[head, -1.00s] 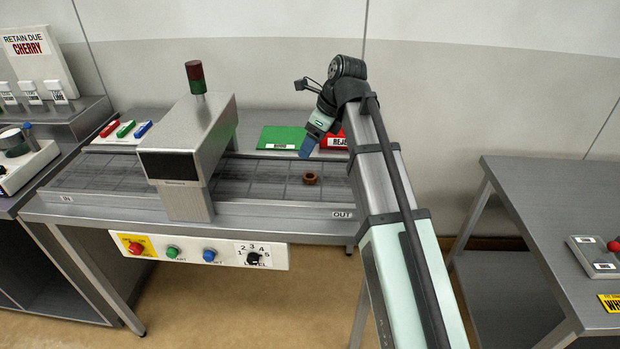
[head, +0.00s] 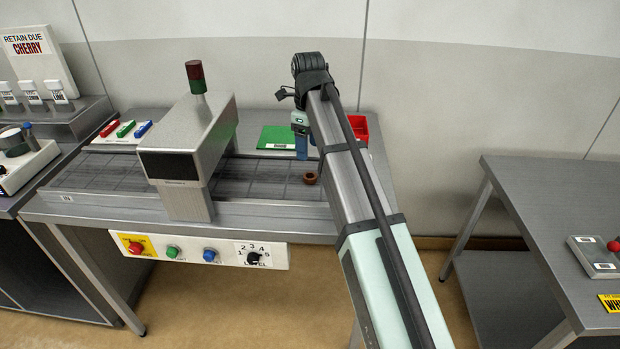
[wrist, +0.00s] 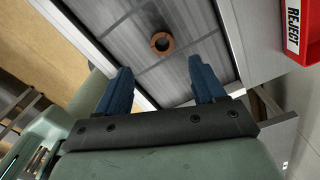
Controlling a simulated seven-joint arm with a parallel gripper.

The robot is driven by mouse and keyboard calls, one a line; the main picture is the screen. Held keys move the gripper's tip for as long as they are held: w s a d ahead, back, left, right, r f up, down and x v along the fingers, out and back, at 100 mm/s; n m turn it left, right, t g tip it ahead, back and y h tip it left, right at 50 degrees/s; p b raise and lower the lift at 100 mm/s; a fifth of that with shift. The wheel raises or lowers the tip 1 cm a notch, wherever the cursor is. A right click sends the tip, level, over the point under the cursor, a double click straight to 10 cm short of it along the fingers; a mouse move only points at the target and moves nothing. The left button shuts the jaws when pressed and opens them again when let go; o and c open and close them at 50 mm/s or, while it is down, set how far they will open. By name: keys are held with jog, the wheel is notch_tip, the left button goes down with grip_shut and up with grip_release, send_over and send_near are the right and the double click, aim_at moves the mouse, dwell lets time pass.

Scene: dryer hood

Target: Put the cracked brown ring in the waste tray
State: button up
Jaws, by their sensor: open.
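The brown ring (head: 311,178) lies on the conveyor bed near its right, out end. It also shows in the wrist view (wrist: 162,43), beyond the fingertips; I cannot make out a crack at this size. My gripper (head: 302,150) is above the bed, just behind and above the ring in the head view. In the wrist view its two blue fingers (wrist: 158,80) are apart with nothing between them. A red tray (head: 360,127), labelled REJECT in the wrist view (wrist: 306,32), stands behind the bed at the right, partly hidden by my arm.
A green tray or mat (head: 277,138) lies behind the bed, left of my gripper. The dryer hood (head: 190,150) straddles the bed to the left. A control panel (head: 200,250) hangs on the front. A separate table (head: 530,200) stands at the right.

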jog(key=shift+w+f, duration=0.2)
jog(key=shift+f, duration=4.5)
jog(key=shift+c, duration=0.4)
jog(key=c, duration=1.1)
jog(key=shift+r, duration=0.1)
